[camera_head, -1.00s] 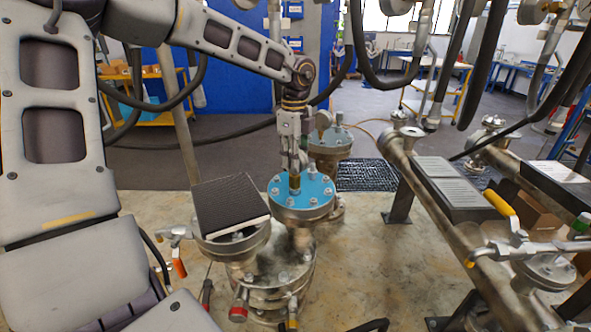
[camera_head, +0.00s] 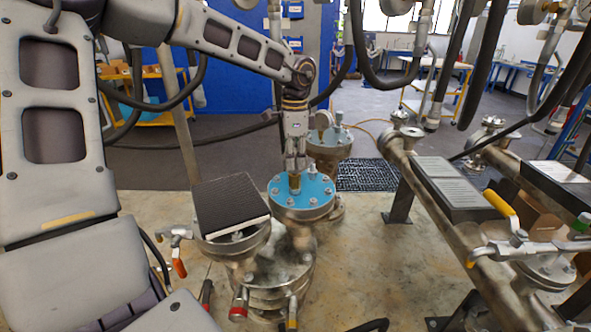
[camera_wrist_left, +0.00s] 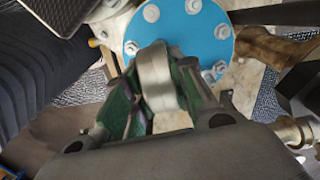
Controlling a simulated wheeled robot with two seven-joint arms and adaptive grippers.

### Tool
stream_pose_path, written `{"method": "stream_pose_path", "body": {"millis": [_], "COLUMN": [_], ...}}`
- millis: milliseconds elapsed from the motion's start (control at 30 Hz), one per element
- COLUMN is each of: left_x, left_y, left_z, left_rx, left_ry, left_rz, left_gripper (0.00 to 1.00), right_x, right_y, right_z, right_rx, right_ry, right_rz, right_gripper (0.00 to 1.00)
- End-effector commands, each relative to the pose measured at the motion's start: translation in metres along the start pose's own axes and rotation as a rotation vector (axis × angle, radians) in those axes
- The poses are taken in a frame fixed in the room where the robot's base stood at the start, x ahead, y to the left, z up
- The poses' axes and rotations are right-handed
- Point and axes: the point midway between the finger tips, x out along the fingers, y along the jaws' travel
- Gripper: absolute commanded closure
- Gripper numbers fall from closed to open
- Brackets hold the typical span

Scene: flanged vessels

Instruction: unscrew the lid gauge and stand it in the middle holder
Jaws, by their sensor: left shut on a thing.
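The blue round lid (camera_head: 318,194) with bolts around its rim sits on a flanged vessel in the middle of the head view. The lid gauge stands upright at its centre; its brass-coloured stem (camera_head: 295,183) shows just under my left gripper (camera_head: 296,168). My left gripper points down and is shut on the gauge. In the left wrist view the gauge's silver round body (camera_wrist_left: 156,78) is between the green-lined fingers, with the blue lid (camera_wrist_left: 180,22) behind it. The gauge's face is hidden. I cannot make out the middle holder. My right gripper is not in view.
A dark ribbed pad (camera_head: 231,203) lies on a flange just left of the lid. Another vessel with a gauge (camera_head: 323,121) stands close behind. Pipes with a yellow-handled valve (camera_head: 500,204) and grey boxes (camera_head: 452,188) fill the right.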

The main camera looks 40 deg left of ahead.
Motion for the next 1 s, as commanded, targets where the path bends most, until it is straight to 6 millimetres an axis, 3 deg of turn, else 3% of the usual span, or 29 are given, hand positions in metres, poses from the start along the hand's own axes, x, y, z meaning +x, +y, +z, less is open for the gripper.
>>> {"method": "stream_pose_path", "body": {"millis": [267, 300, 500, 800, 1000], "left_x": [-0.001, -0.001, 0.0, 0.0, -0.007], "left_y": [0.0, 0.0, 0.0, 0.0, 0.0], "left_z": [0.0, 0.0, 0.0, 0.0, 0.0], "left_rx": [-0.054, -0.054, -0.053, -0.052, -0.052], "left_ry": [0.001, 0.001, 0.001, 0.0, 0.0], "left_rz": [-0.001, -0.001, -0.001, 0.0, 0.0], "left_gripper": [1.0, 0.73, 0.5, 0.5, 0.5], "right_x": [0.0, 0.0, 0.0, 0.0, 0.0], "right_y": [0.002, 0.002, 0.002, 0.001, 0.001], "right_z": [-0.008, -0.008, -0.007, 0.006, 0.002], "right_rx": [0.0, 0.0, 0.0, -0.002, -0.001], "right_ry": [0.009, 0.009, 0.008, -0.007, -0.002], "right_rz": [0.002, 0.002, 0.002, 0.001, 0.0], "right_gripper": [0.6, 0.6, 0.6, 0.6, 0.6]}}
